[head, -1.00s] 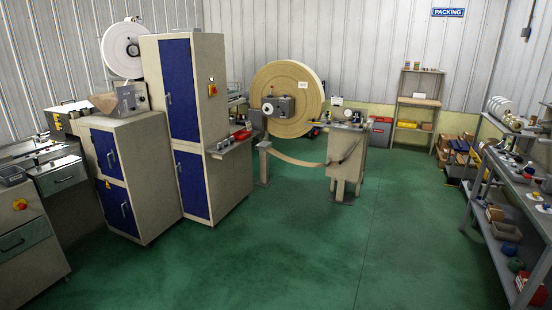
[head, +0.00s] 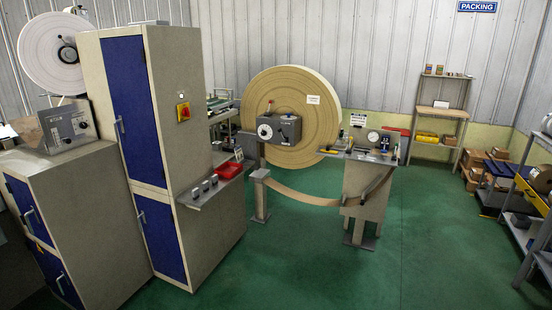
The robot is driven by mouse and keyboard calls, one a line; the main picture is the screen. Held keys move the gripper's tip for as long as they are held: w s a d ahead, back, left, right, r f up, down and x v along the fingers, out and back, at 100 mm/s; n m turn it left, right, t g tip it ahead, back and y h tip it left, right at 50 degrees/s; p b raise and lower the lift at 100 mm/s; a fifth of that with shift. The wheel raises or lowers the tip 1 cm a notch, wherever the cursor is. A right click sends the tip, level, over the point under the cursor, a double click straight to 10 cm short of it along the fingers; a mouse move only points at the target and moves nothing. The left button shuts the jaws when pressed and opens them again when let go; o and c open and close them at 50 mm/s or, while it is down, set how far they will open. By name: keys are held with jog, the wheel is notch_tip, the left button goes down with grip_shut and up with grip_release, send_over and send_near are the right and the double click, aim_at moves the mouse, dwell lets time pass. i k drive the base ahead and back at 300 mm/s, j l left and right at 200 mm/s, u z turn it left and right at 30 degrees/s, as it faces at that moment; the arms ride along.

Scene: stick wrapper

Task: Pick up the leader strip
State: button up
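A wide tan strip (head: 300,196) sags in a curve between a short post (head: 260,190) and a beige stand (head: 362,190) in the head view. Behind it stands a large tan reel (head: 318,95) with a grey control box (head: 279,129) at its front. I cannot tell whether this strip is the leader strip; no separate loose strip is clear at this size. Small items lie on top of the beige stand, too small to name surely. My gripper is not in view.
Tall beige cabinets with blue doors (head: 135,110) block the left; a shelf with a red tray (head: 229,170) juts out from them. Green floor (head: 300,260) is open in front of the stand.

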aim_at(327, 150)
jog(key=i+z, duration=0.15)
jog(key=i, duration=0.3)
jog(key=i+j+z, duration=0.1)
jog(key=i, duration=0.35)
jog(key=i+j+z, duration=0.15)
jog(key=i, duration=0.3)
jog(key=i+j+z, duration=0.25)
jog(key=i+j, duration=0.4)
jog(key=i, duration=0.35)
jog(key=i+j+z, duration=0.25)
jog(key=i+j, duration=0.6)
jog(key=i, duration=0.05)
